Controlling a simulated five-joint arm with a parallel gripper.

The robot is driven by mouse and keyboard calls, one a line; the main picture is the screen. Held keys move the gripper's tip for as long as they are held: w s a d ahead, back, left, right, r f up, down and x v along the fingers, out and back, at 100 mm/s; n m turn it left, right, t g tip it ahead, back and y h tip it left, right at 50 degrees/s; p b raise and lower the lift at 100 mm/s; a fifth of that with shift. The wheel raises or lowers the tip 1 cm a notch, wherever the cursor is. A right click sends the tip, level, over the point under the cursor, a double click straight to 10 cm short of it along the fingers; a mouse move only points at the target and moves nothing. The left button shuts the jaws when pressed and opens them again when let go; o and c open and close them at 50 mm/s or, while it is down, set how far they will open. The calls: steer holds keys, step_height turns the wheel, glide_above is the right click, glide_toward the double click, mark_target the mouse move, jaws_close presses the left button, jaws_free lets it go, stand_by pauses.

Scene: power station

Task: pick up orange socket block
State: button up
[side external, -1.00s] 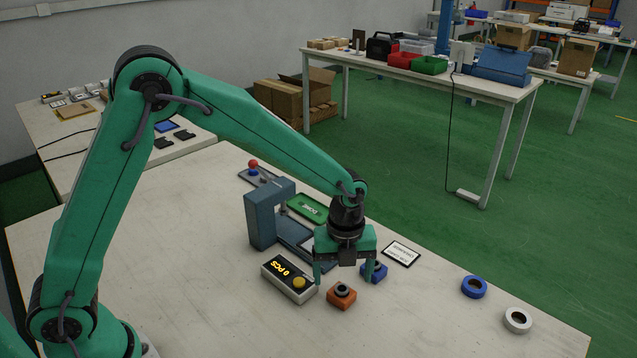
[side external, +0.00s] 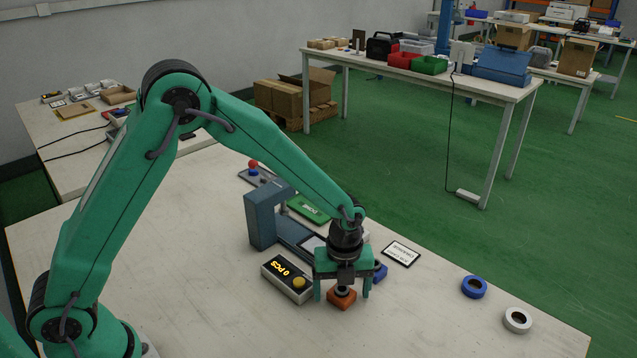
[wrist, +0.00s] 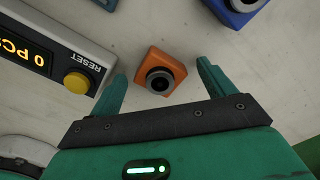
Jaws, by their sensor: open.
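The orange socket block (side external: 341,301) sits on the white table, with a dark round socket on its top. It also shows in the wrist view (wrist: 153,61), ahead of and between the two green fingers. My gripper (side external: 342,292) is open right above and around the block, one finger on each side. In the wrist view my gripper (wrist: 160,85) has clear gaps between its fingers and the block. I cannot tell exactly how high the fingertips are above the table.
The counter box (side external: 287,279) with a yellow button stands close to the left finger. A blue socket block (side external: 380,271) is just behind the right finger. A blue press (side external: 268,215) stands behind. Blue tape (side external: 474,287) and white tape (side external: 517,320) lie right. The front table is clear.

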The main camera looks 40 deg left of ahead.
steer(key=c, duration=1)
steer(key=shift+r, duration=0.2)
steer(key=shift+r, duration=0.6)
step_height(320, 180, up, 2)
steer(key=shift+r, duration=0.15)
steer(key=s+d+r, duration=0.7)
steer(key=s, duration=0.2)
steer(key=shift+d, duration=0.25)
steer(key=shift+w+a, duration=0.1)
glide_toward(342, 288)
steer(key=w+a, duration=0.1)
steer(key=a, duration=0.2)
steer(key=w+a+f, duration=0.1)
steer(key=w+a, duration=0.5)
steer(key=a, duration=0.5)
steer(key=shift+a+m, duration=0.2)
steer(key=shift+m, duration=0.1)
